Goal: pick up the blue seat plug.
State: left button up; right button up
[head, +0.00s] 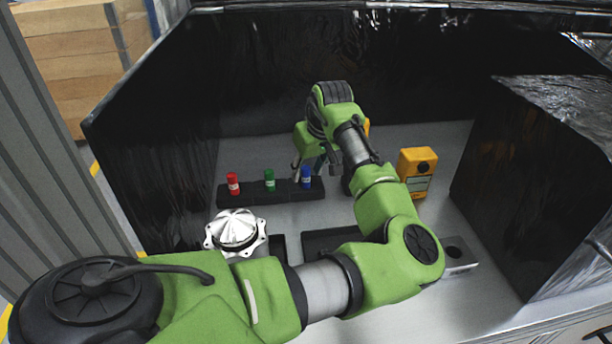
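The blue seat plug (306,174) stands upright at the right end of a black rack (255,193). A green plug (269,181) and a red plug (233,184) stand in the same rack to its left. My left gripper (308,170) is right at the blue plug, with its fingers pointing down. The fingers look spread, wider than the plug, and the plug still sits in the rack. My arm hides part of the gripper, and contact with the plug cannot be told. My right gripper is not in view.
A silver machined housing (235,231) stands in front of the rack. An orange device (416,172) stands to the right. A dark tray (318,241) and a metal block (460,256) lie partly behind my arm. Black walls enclose the grey table.

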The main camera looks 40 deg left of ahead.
pick_arm(q)
jog(key=shift+x, duration=1.15)
jog(key=shift+r, duration=0.1)
grip_shut()
jog(key=shift+r, duration=0.15)
